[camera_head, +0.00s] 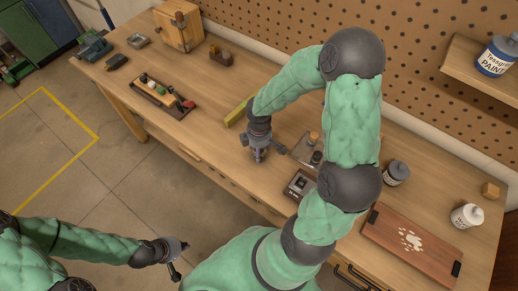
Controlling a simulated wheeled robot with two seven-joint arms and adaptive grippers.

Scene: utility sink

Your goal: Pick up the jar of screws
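A small dark container with a pale label (396,172) stands on the workbench, right of my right arm. I cannot make out screws in it, so I cannot tell whether it is the jar of screws. A white labelled bottle (467,215) stands farther right. My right gripper (259,155) points down above the middle of the bench, well left of both containers. Its fingers are too small to tell open from shut. My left gripper (181,259) is off the bench at the lower left, open and empty.
The workbench (215,130) stands against a pegboard wall. A narrow tray of small items (163,98) lies at left. A yellow-green item (237,112) and a small dark box (299,185) flank my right gripper. A dark-ended board (385,238) lies front right. A paint can (497,56) stands on a shelf.

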